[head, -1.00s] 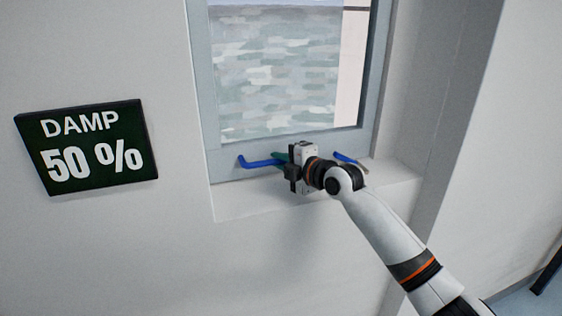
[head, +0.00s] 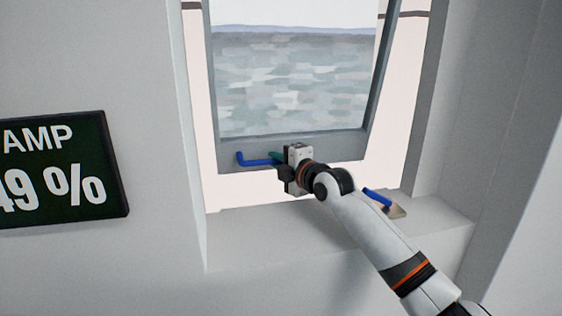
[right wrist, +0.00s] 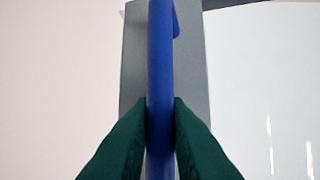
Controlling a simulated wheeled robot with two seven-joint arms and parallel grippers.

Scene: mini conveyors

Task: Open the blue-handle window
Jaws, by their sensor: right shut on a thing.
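The window (head: 342,146) has a grey sash, and its bottom rail stands away from the opening with a pale gap around its sides and below it. The blue handle (head: 256,163) is mounted on that bottom rail. My right gripper (head: 277,158) is shut on the handle, with its green fingertips on it. In the right wrist view the blue handle (right wrist: 160,60) runs between the two green fingers, with the grey rail behind it. The handle's far end is hidden by the gripper. My left gripper is not in view.
A tool with a blue grip (head: 378,197) and a flat light-coloured end lies on the white sill (head: 300,235), close to my right forearm. The wall recess stands on both sides. A dark sign (head: 60,170) on the left wall reads 49 %.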

